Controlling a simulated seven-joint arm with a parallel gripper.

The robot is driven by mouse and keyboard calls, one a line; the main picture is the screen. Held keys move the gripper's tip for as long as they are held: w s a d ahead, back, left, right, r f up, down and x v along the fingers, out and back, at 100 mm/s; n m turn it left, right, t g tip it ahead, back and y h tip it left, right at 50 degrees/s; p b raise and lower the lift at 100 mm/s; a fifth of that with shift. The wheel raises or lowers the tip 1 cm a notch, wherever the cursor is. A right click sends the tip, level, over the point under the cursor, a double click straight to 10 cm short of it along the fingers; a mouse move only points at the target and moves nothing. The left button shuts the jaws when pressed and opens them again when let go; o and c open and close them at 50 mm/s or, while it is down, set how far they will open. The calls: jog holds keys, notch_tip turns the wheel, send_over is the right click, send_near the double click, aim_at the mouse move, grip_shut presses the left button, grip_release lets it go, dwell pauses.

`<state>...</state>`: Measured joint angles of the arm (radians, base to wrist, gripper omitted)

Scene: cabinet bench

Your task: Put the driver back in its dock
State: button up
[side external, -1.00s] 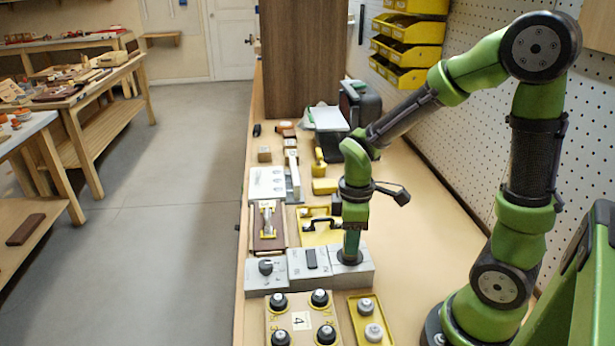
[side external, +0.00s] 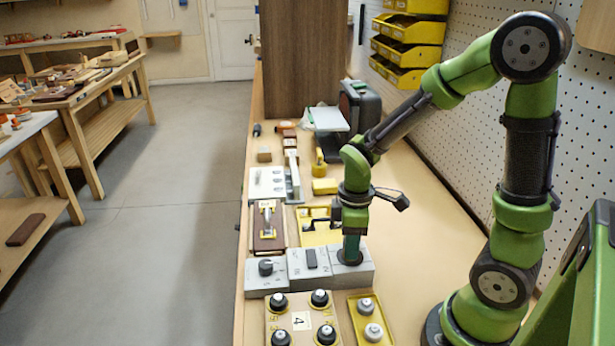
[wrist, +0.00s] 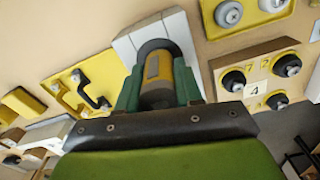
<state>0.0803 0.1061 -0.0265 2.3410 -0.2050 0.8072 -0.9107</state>
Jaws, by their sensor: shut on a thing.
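The driver (wrist: 157,72), a cylinder with a yellow stripe and grey sides, stands between the two green fingers of my gripper (wrist: 158,92) in the wrist view. My gripper is shut on it. Its far end meets the dark round ring of the dock, a grey block (wrist: 126,46); how deep it sits I cannot tell. In the side view my gripper (side external: 351,250) points straight down over the dock (side external: 362,276), the right block of a grey row, with its fingertips at the dark ring. The fingers largely hide the driver there.
Left of the dock are a rocker-switch block (side external: 311,264) and a knob block (side external: 266,278). A board with black knobs (side external: 301,321) and a yellow tray (side external: 356,304) lie in front. A yellow plate with a black handle (side external: 312,238) is just behind. The bench to the right is clear.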

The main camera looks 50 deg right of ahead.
jog(key=shift+f, duration=0.15)
jog(key=o, duration=1.4)
jog(key=shift+r, duration=3.5)
